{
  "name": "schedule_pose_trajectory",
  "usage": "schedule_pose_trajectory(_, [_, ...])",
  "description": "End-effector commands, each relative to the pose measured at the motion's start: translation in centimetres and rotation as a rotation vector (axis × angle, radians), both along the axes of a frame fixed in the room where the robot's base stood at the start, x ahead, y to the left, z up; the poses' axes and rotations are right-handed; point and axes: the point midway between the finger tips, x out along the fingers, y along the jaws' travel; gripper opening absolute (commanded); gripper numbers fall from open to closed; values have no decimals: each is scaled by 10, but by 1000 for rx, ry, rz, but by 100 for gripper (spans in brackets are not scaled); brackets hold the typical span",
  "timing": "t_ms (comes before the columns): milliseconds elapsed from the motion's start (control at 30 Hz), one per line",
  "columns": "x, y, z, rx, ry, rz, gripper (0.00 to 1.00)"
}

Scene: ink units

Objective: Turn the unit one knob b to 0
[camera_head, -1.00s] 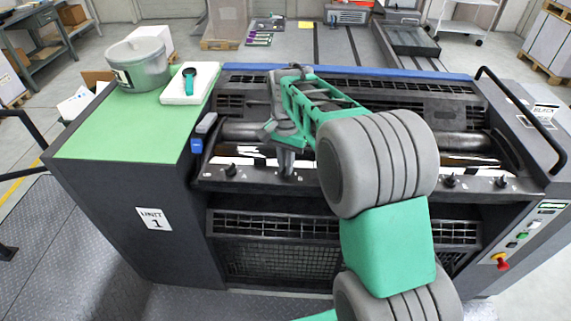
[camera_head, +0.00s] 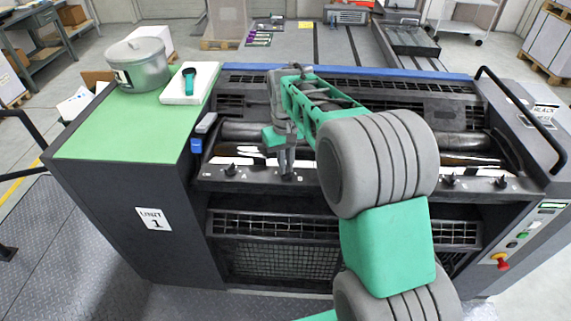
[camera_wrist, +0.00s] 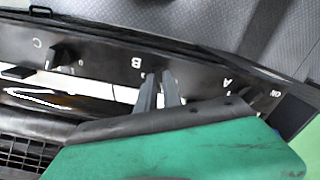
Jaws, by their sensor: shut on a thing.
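Unit one (camera_head: 180,215) is the dark press unit with a "UNIT 1" label and a green side top. Its front ledge carries a row of small black knobs. My gripper (camera_head: 287,170) points down at the second knob from the left. In the wrist view my gripper (camera_wrist: 157,80) has its two grey fingers close together at the letter B, shut on knob b (camera_wrist: 153,71). The fingers hide most of that knob, so its pointer and setting cannot be read. Knob C (camera_wrist: 58,54) and knob A (camera_wrist: 246,95) stand free on either side.
A metal pot (camera_head: 140,65) and a white tray (camera_head: 180,92) with a green-black tool stand on the green top. Rollers lie just behind the ledge. A black handrail (camera_head: 520,118) and a red button (camera_head: 502,264) are at the right.

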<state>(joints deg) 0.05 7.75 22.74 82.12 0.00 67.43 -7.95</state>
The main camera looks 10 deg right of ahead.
Motion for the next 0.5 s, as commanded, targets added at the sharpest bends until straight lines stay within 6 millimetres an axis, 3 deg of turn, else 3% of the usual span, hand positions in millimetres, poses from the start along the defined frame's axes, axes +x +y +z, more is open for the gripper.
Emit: schedule_pose_trajectory(500, [1, 0, 1, 0, -4, 485, 0])
